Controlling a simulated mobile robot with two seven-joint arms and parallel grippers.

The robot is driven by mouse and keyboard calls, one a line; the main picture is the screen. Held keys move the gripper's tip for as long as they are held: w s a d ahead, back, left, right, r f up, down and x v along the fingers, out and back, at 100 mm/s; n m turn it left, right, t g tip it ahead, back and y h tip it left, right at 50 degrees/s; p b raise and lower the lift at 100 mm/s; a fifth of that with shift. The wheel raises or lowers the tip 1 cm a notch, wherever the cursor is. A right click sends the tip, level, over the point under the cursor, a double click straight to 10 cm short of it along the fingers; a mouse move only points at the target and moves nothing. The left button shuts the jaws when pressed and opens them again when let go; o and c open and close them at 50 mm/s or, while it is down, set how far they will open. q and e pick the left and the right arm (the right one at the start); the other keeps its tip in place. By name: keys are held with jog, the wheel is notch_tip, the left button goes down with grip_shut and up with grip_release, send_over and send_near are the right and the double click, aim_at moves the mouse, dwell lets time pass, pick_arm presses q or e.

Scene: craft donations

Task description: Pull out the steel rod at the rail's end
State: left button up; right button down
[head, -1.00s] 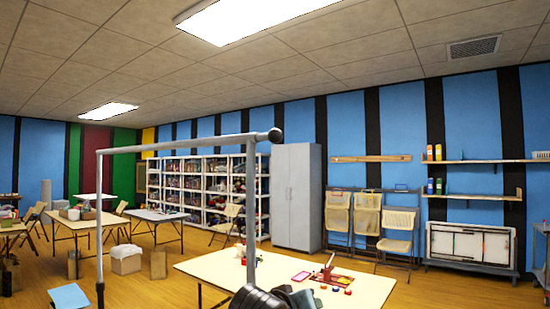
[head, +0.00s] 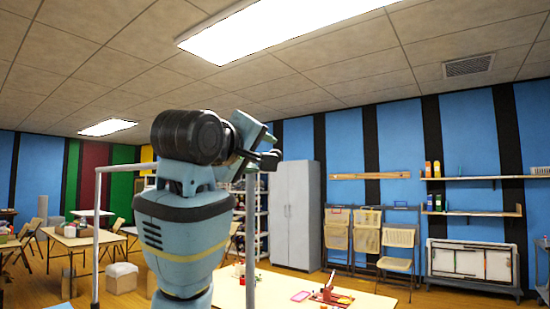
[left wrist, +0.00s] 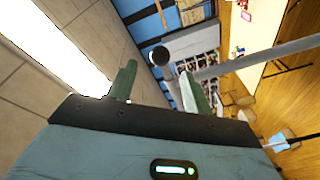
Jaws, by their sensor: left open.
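A grey metal rail (head: 122,167) stands on upright posts, and my left arm hides much of it in the head view. A round black knob (head: 269,159) shows at its right end, close to my left gripper (head: 262,142). In the left wrist view, the grey rail (left wrist: 262,52) comes in from the right and passes behind one finger. The black knob (left wrist: 160,56) appears between the two green fingertips of my left gripper (left wrist: 158,68), which is open and empty. I cannot tell how far the knob lies beyond the fingertips. My right gripper is out of view.
A pale table (head: 275,291) stands below, with a red tool (head: 330,287) and small items on it. Another table (head: 75,239) is at the left. A grey cabinet (head: 297,214), folding chairs and shelves line the far wall.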

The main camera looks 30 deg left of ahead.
pick_arm(q)
jog(key=shift+w+a, duration=0.25)
jog(key=shift+w, duration=1.7)
jog(key=shift+w+a, duration=0.2)
jog(key=shift+w, duration=1.7)
jog(key=shift+c, duration=0.2)
grip_shut()
